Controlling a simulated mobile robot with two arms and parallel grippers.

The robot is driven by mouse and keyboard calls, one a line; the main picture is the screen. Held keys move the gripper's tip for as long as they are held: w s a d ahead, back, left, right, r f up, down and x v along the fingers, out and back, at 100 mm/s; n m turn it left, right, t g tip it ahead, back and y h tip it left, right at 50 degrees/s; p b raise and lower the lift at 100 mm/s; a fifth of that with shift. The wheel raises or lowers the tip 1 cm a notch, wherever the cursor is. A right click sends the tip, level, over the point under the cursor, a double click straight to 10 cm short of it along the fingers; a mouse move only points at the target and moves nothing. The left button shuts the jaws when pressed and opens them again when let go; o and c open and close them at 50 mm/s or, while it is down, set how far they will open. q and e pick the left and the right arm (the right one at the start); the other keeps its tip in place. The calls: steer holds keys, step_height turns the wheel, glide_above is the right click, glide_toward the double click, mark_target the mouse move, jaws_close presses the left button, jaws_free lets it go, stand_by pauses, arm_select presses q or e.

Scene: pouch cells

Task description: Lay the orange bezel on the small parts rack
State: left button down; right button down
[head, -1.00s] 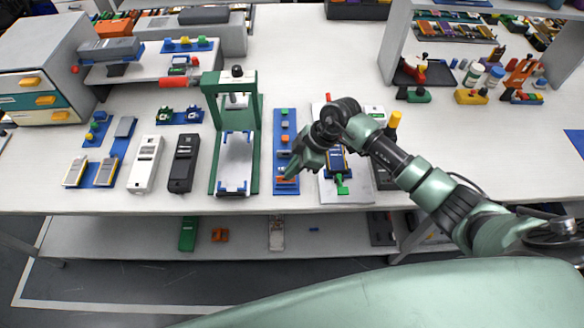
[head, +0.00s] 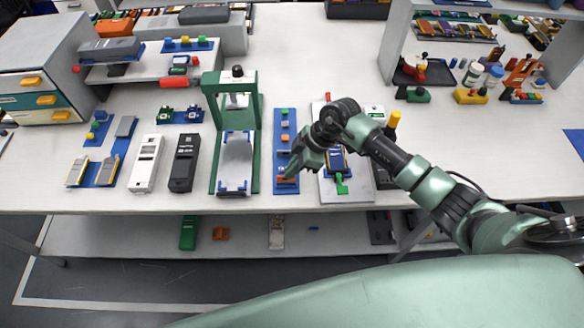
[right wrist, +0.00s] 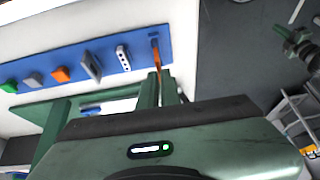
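The small parts rack (head: 283,151) is a long blue strip on the table, right of the green press frame. It also shows in the right wrist view (right wrist: 107,62), with several small parts in a row. My right gripper (head: 288,176) is low over the rack's near end. In the right wrist view its fingers (right wrist: 158,80) are close together around the thin orange bezel (right wrist: 157,57). The bezel stands on edge over the rack's end, by a dark slot; I cannot tell whether it touches the rack. My left gripper is not in view.
The green press frame (head: 211,120) stands just left of the rack. A white board (head: 357,188) with a blue device and green clamp lies just right. Black (head: 184,163) and white (head: 146,163) handheld devices lie farther left. The table's middle back is clear.

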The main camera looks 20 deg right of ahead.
steer(key=shift+f+b, duration=0.5)
steer(key=shift+f, duration=1)
steer(key=c, duration=1.6)
jaws_free()
steer(key=shift+o, duration=0.2)
steer(key=w+b+v, duration=0.1)
steer(key=v, duration=0.7)
steer(key=shift+s, duration=0.5)
